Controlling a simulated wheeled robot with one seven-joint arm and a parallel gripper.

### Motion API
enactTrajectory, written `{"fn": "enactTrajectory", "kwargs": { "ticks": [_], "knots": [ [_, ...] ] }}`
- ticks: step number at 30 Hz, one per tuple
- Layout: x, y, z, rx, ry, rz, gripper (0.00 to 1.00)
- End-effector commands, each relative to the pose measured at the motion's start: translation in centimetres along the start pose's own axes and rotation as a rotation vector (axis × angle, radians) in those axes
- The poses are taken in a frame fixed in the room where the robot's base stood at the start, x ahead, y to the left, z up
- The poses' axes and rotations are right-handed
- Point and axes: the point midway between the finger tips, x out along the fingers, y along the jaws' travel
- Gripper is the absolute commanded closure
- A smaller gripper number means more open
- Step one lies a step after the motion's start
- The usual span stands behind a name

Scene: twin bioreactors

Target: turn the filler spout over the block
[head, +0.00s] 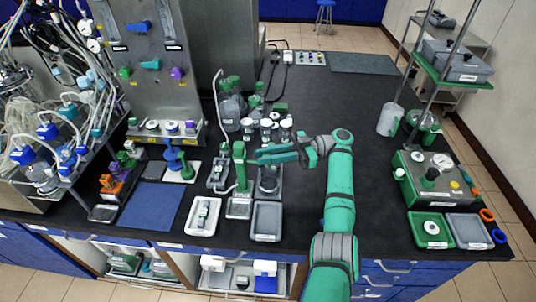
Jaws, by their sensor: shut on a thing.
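A green upright post, which looks like the filler (240,170), stands on the black bench left of my gripper. My gripper (262,155) comes in from the right, level, with its fingertips close to the upper part of this post. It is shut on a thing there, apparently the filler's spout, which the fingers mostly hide. A small grey block or tray (239,209) sits in front of the post's foot. I cannot tell exactly which way the spout points, or whether it is over the block.
A grey tray (267,222) and a white tray with a small bottle (203,216) lie at the bench's front. White-capped jars (276,126) and glass bottles (231,105) stand behind the post.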

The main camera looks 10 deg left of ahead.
Motion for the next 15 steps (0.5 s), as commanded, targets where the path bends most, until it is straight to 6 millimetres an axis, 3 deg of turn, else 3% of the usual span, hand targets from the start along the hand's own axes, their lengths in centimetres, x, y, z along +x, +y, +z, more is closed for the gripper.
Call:
{"fn": "enactTrajectory", "kwargs": {
  "ticks": [12, 13, 15],
  "knots": [
    [0.43, 0.18, 0.17, 0.003, -0.003, -0.007, 1.0],
    [0.44, 0.18, 0.17, 0.003, -0.003, -0.007, 0.79],
    [0.47, 0.18, 0.15, 0.003, -0.003, -0.007, 0.62]
  ]
}}
